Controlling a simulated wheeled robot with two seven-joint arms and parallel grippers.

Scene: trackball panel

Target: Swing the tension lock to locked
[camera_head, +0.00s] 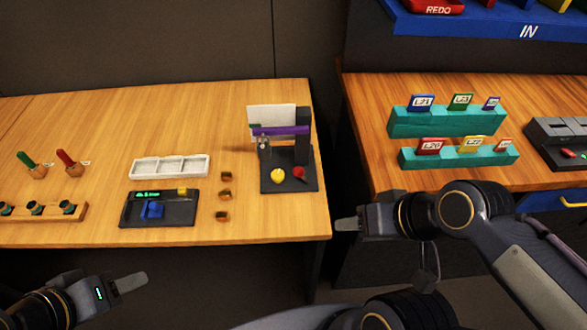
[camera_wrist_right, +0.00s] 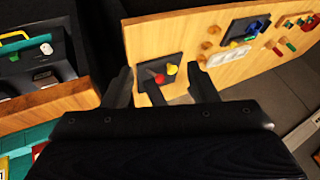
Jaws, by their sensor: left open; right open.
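No part is clearly marked as the tension lock, and I cannot tell which piece it is. A black stand (camera_head: 275,184) at the right end of the left table has a white board, a purple band, a yellow knob (camera_head: 277,175) and a red knob (camera_head: 299,172). The yellow knob (camera_wrist_right: 172,69) and red knob (camera_wrist_right: 159,78) also show between my fingers in the right wrist view. A dark panel (camera_head: 180,212) has a green strip, a blue part and a yellow part. My right gripper (camera_head: 347,224) is open and empty beside the table's right edge. My left gripper (camera_head: 130,283) is open and empty before the front edge.
A white tray (camera_head: 170,167) and several small brown blocks (camera_head: 224,195) lie near the panel. Handled tools and a wooden rack (camera_head: 50,211) are at the left. A gap separates this table from the right table, which holds teal racks (camera_head: 455,124). The left table's back is clear.

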